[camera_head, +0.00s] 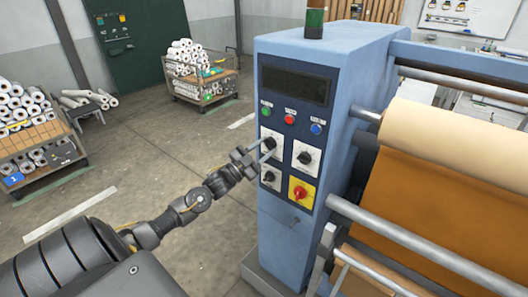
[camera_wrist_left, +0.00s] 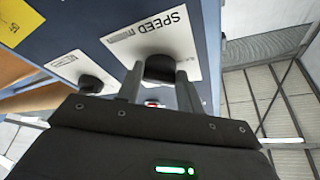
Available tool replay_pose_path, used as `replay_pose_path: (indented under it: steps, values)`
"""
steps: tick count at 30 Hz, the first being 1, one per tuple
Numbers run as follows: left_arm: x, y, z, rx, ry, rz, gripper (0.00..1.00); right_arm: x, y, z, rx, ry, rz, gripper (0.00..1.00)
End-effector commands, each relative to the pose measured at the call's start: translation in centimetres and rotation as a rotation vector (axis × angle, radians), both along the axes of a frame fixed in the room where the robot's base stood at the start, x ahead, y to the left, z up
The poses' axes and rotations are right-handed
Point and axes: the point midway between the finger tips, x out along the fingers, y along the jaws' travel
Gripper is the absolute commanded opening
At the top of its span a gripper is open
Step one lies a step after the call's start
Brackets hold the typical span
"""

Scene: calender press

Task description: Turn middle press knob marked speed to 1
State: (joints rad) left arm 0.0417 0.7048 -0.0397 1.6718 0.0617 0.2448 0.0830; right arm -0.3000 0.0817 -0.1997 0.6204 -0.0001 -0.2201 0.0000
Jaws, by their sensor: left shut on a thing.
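The speed knob (camera_head: 270,142) is a black knob on a white plate at the upper left of the press's knob group. In the left wrist view the speed knob (camera_wrist_left: 160,67) sits on a white plate marked SPEED (camera_wrist_left: 160,25), which appears upside down. My left gripper (camera_head: 264,152) reaches the panel from the left. In the wrist view the fingers of the left gripper (camera_wrist_left: 160,82) stand on either side of the knob, shut on it. The knob's pointer and scale setting are too small or hidden to read. My right gripper is not in view.
Nearby are another black knob (camera_head: 305,157), a lower knob (camera_head: 269,177) and a red switch on a yellow plate (camera_head: 300,192). Buttons and a dark display (camera_head: 295,86) sit above. Rollers with brown sheet (camera_head: 430,210) lie right.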

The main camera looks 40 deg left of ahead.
Motion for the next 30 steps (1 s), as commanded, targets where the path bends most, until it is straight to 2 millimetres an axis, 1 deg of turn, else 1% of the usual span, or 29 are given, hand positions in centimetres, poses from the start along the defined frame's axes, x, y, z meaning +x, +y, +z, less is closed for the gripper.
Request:
replay_pose_path:
  steps: [3, 10, 26, 27, 30]
  values:
    - [-0.01, 0.11, 0.02, 0.065, 0.001, 0.001, 0.14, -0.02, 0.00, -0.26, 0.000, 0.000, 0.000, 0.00]
    - [-0.01, 0.12, 0.09, 0.142, 0.003, -0.001, 0.14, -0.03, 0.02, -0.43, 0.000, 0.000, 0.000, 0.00]
    - [-0.01, 0.13, 0.13, 0.166, 0.004, 0.000, 0.14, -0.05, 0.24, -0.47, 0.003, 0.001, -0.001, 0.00]
    - [0.00, 0.13, 0.12, 0.166, 0.004, 0.000, 0.39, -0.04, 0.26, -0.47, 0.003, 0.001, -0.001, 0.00]
    - [0.00, 0.13, 0.12, 0.165, 0.003, 0.000, 0.52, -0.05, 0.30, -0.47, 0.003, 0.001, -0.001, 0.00]
